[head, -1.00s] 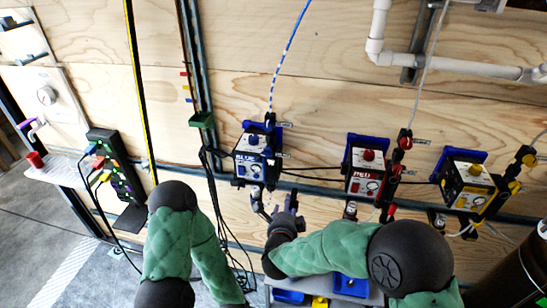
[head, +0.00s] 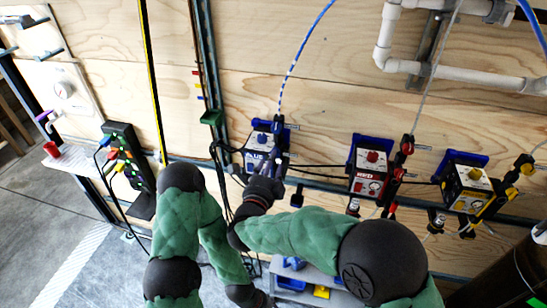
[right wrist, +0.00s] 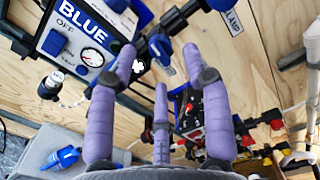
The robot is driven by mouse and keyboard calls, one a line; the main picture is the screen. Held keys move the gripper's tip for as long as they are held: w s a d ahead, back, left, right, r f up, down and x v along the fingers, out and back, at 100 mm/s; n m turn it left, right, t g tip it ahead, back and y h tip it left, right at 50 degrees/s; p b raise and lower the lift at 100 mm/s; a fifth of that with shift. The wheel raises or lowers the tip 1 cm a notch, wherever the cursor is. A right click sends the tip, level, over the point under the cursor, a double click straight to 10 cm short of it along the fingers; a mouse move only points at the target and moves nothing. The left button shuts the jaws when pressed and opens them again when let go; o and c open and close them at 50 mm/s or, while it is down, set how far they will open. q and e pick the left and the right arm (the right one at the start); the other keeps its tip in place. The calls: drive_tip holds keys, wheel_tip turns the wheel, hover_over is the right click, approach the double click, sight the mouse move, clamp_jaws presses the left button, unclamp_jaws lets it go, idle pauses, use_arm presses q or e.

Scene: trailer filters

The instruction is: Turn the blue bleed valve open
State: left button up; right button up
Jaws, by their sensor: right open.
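The blue filter unit (head: 256,150) is mounted on the plywood wall, with "BLUE" on its face; the right wrist view shows its panel (right wrist: 75,60) with a gauge and an "OFF" mark. A blue handle (right wrist: 160,46) on a black fitting stands right of the panel, between my fingertips in the picture. I cannot tell for certain that it is the bleed valve, or whether the fingers touch it. My right gripper (head: 270,168) is open in front of the unit's lower right; its purple fingers (right wrist: 158,60) hold nothing visible. My left gripper is out of view.
The red unit (head: 370,168) and the yellow unit (head: 468,187) hang to the right. A blue-striped hose (head: 296,60) rises from the blue unit. Black cables (head: 222,170) hang at its left. A grey cart (head: 312,275) with blue and yellow items stands below.

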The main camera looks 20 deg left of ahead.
drive_tip(key=shift+w, duration=1.7)
clamp_jaws()
drive_tip(key=shift+n+b, duration=0.6)
drive_tip(key=shift+n, duration=0.4)
drive_tip(key=shift+r, duration=0.1)
unclamp_jaws()
drive_tip(key=shift+s, duration=0.1)
